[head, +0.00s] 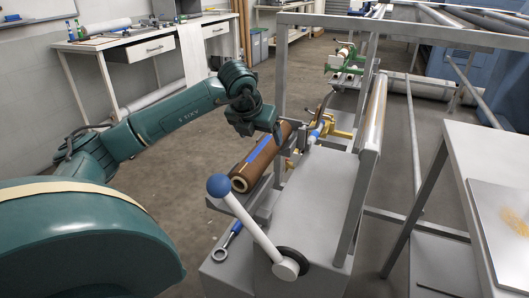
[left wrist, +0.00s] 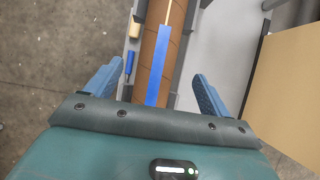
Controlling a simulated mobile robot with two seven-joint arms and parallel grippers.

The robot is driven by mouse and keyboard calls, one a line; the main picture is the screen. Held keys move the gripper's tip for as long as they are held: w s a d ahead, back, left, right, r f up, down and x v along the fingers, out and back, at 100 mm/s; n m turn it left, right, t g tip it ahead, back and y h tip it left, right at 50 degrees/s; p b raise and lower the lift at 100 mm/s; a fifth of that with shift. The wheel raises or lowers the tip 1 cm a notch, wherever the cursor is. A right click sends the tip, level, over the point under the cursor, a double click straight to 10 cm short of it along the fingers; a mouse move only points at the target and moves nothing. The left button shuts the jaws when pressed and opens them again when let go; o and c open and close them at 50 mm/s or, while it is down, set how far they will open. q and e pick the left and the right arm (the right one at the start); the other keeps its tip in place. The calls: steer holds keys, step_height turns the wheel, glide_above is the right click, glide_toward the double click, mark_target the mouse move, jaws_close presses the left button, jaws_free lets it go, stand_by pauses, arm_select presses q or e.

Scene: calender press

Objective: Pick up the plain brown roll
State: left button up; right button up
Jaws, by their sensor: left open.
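A brown roll (head: 263,163) with a blue strip along its top and an open hollow near end lies in a grey trough on the left side of the machine. In the left wrist view the roll (left wrist: 148,55) runs up the middle, with a thin pale strip beyond the blue one. My left gripper (head: 277,136) is over the far part of the roll. Its blue fingers (left wrist: 155,85) are spread, one on each side of the roll, and hold nothing. I cannot tell their exact height above it. My right gripper is in neither view.
A lever with a blue knob (head: 219,185) rises at the machine's near end, beside a ring-ended wrench (head: 228,240). A blue marker-like object (left wrist: 129,65) lies left of the roll. A metal frame (head: 280,60) stands behind. Floor at left is mostly clear.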

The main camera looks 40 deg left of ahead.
mark_target(262, 145)
arm_select(q)
steer(key=x, duration=0.6)
steer(key=shift+a+f, duration=0.1)
steer(key=shift+f, duration=0.35)
steer(key=shift+c, duration=0.5)
steer(key=shift+r, duration=0.1)
steer(key=c, duration=1.2)
